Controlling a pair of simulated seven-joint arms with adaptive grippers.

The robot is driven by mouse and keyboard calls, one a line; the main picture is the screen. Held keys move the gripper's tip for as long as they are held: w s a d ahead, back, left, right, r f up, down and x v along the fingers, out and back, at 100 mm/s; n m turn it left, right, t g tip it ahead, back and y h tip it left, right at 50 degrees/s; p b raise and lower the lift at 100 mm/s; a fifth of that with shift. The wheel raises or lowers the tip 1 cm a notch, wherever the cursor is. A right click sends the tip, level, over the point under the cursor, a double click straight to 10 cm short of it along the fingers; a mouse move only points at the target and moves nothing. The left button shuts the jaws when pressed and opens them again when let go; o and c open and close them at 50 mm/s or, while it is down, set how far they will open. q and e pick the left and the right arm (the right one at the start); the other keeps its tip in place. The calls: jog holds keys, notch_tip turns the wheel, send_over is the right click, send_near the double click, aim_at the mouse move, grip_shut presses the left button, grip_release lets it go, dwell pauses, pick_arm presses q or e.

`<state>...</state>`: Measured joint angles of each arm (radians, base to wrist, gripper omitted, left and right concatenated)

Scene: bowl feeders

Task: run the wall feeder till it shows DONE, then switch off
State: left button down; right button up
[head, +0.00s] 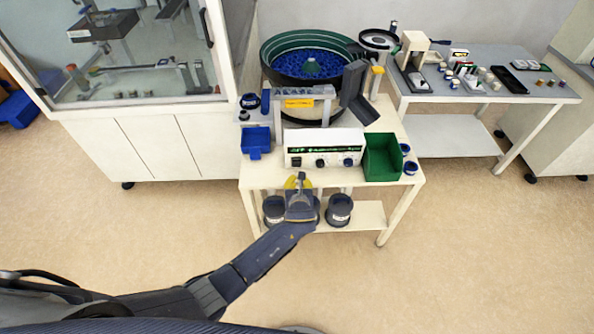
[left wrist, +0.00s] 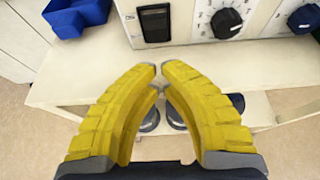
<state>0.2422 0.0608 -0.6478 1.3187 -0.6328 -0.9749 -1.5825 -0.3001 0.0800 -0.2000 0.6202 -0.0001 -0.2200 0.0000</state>
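The bowl feeder (head: 325,80), a dark bowl with a green inner rim and blue contents, stands on a white table. Its white control box (head: 324,162) sits at the table's front, with a lit green display (head: 320,147) too small to read. In the left wrist view, the box shows a black rocker switch (left wrist: 155,22), a numbered black knob (left wrist: 227,23) and another knob (left wrist: 303,18). My left gripper (head: 298,180) is at the table's front edge, before and below the box. Its yellow fingers (left wrist: 160,78) are drawn together with nothing between them. My right gripper is not in view.
A blue bin (head: 256,141) is left of the box and a green bin (head: 382,158) right of it. Dark round containers (head: 339,209) stand on the lower shelf. A glazed cabinet (head: 150,145) is at left; a cluttered grey table (head: 490,85) is at right.

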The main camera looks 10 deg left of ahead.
aim_at(297, 161)
pick_arm(q)
jog(key=shift+w+a+r, duration=0.15)
jog(key=shift+w+r, duration=0.05)
jog(key=shift+w, duration=0.5)
jog(key=shift+w+a+r, duration=0.15)
jog(key=shift+w+r, duration=0.05)
jog(key=shift+w, duration=0.55)
jog(key=shift+w+a+r, duration=0.15)
jog(key=shift+w+r, duration=0.05)
jog(key=shift+w, duration=0.5)
jog(key=shift+w+r, duration=0.5)
jog(key=shift+r, duration=0.15)
jog(key=shift+w+a+r, duration=0.1)
jog(key=shift+w, duration=0.1)
jog(key=shift+r, duration=0.2)
jog(key=shift+r, duration=0.6)
jog(key=shift+s, duration=0.15)
